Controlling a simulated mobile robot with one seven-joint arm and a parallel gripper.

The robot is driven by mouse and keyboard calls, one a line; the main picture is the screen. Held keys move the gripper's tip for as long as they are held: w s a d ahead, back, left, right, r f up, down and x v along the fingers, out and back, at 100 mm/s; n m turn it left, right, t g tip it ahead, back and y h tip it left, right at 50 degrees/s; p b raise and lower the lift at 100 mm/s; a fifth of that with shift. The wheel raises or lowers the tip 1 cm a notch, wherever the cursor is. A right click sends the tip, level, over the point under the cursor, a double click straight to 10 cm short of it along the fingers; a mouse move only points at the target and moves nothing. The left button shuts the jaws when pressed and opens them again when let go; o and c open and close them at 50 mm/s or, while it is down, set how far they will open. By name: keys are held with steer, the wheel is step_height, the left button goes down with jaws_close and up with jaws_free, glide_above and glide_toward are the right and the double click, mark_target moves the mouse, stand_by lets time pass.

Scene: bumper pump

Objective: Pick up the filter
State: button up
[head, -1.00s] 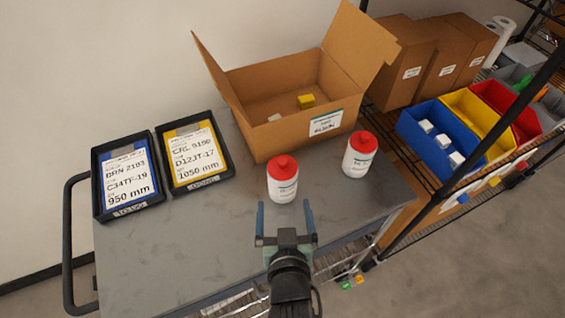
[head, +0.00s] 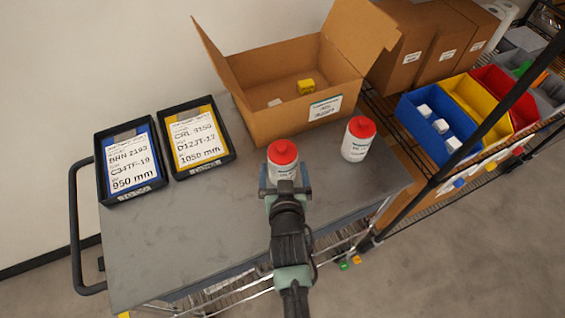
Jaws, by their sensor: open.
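Two white canisters with red tops and printed labels stand upright on the grey cart top in the head view. They are the likeliest filters, but I cannot read their labels. The left canister (head: 283,163) has my gripper (head: 286,172) at its near side. My gripper is open, with one blue-green finger at each side of this canister. I cannot tell whether the fingers touch it. The canister's lower part is partly hidden by my gripper. The right canister (head: 358,140) stands apart, to the right and free of my gripper.
An open cardboard box (head: 270,124) stands behind the canisters, with a yellow item (head: 306,87) inside. Two black trays with a blue card (head: 128,165) and a yellow card (head: 196,137) lie left. A wire rack with coloured bins (head: 440,128) stands right. The cart's front left is clear.

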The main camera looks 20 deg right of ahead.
steer(key=shift+x, duration=1.95)
steer(key=shift+r, duration=0.2)
jaws_close()
steer(key=shift+w+r, duration=0.15)
